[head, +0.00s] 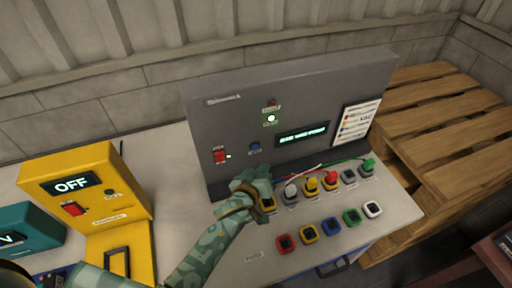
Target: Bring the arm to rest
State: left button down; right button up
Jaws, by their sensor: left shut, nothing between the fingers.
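My left gripper (262,198), on a green camouflage-patterned arm, is shut and empty. It is in front of the grey panel (215,115), at the left end of the upper row of coloured connectors. It overlaps a yellow connector there in the picture; I cannot tell whether it touches it. The grey panel has a lit green display (303,135), a red switch (220,156), a blue button (254,147) and a small lit lamp (271,118). My right gripper is not in view.
A yellow box (90,170) reading OFF and a teal box (28,228) stand at the left. A row of coloured square pieces (306,232) lies on the pale table (235,262) in front. Thin red and green wires run behind the connectors. Wooden pallets (435,115) are at the right.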

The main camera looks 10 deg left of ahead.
pick_arm(q)
jog(key=shift+s+d, duration=0.2)
jog(key=shift+d, duration=0.1)
